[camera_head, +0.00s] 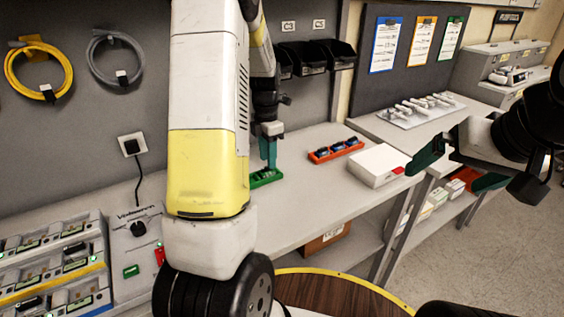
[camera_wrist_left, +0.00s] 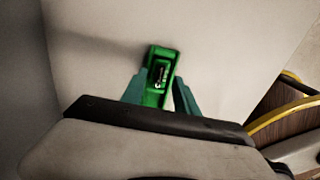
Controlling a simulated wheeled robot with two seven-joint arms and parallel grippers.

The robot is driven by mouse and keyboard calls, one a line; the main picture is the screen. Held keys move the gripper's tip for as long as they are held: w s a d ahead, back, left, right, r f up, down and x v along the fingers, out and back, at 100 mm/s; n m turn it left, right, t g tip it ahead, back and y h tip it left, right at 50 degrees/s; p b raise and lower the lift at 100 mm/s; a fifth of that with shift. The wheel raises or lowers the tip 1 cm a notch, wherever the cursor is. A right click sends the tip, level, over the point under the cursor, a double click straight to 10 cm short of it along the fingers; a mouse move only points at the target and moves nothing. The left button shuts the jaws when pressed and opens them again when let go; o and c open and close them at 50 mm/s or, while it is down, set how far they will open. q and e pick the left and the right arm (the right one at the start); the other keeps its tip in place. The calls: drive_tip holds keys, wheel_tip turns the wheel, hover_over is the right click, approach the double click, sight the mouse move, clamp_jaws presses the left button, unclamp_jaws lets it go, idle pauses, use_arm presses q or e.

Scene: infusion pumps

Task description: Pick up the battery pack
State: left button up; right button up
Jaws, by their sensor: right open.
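A green tray (camera_head: 265,179) lies on the grey bench in the head view. In the left wrist view the same green tray (camera_wrist_left: 165,55) holds a small dark block (camera_wrist_left: 158,76), which looks like the battery pack. My left gripper (camera_head: 268,156) points down right above the tray in the head view. In the wrist view the left gripper's (camera_wrist_left: 160,85) fingers stand apart on either side of the tray. I cannot tell how high they are above it. My right gripper (camera_head: 458,168) is open and empty at the right, in front of the bench.
An orange tray with dark blocks (camera_head: 336,151) and a white box (camera_head: 377,165) stand on the bench to the right. A charger rack (camera_head: 55,262) and a grey device (camera_head: 138,247) stand at the left. Black bins (camera_head: 315,57) hang on the wall behind.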

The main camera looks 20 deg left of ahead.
sight(267, 172)
use_arm(q)
drive_tip(key=shift+f, duration=1.25)
clamp_jaws()
drive_tip(key=shift+r, duration=0.1)
